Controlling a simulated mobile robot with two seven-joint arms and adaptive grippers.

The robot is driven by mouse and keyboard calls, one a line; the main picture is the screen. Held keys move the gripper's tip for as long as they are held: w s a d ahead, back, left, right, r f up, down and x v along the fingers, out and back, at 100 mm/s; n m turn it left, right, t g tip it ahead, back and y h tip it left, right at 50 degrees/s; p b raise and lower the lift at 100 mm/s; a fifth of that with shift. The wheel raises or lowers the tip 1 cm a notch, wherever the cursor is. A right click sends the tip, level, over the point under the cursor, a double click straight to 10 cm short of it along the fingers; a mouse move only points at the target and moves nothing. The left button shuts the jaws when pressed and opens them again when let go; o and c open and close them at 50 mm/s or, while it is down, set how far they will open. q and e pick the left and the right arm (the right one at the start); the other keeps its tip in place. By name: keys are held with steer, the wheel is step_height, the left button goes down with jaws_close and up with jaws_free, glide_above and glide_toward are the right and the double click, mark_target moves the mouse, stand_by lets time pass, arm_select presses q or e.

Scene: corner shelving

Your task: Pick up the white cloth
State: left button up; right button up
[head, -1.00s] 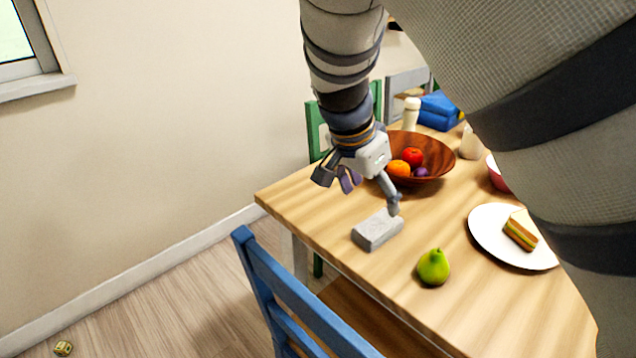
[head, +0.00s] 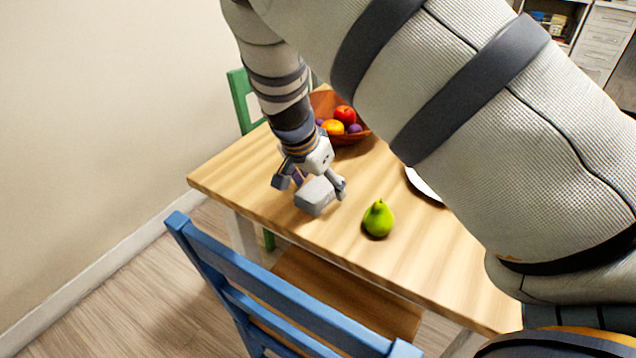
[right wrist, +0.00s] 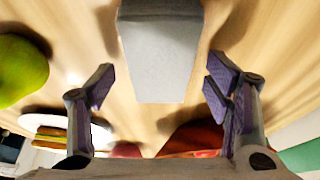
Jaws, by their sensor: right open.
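The white cloth is a folded, pale grey-white block (head: 315,198) lying near the left edge of the wooden table (head: 225,177). In the head view my right gripper (head: 311,183) is open right at the cloth, with one finger to each side of its far end. In the right wrist view the cloth (right wrist: 160,60) reaches in from the top, between the lines of the two spread fingers of the right gripper (right wrist: 160,84). Gaps show between the cloth and both fingers. My left gripper is not in view.
A green pear (head: 378,219) stands right of the cloth. A brown fruit bowl (head: 352,138) is behind the gripper. A white plate (head: 424,186) is partly hidden by my arm. A blue chair (head: 260,285) stands at the near edge, a green chair (head: 241,100) behind.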

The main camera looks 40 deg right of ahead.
steer(key=shift+f, duration=0.2)
stand_by(0.5)
steer(key=c, duration=1.2)
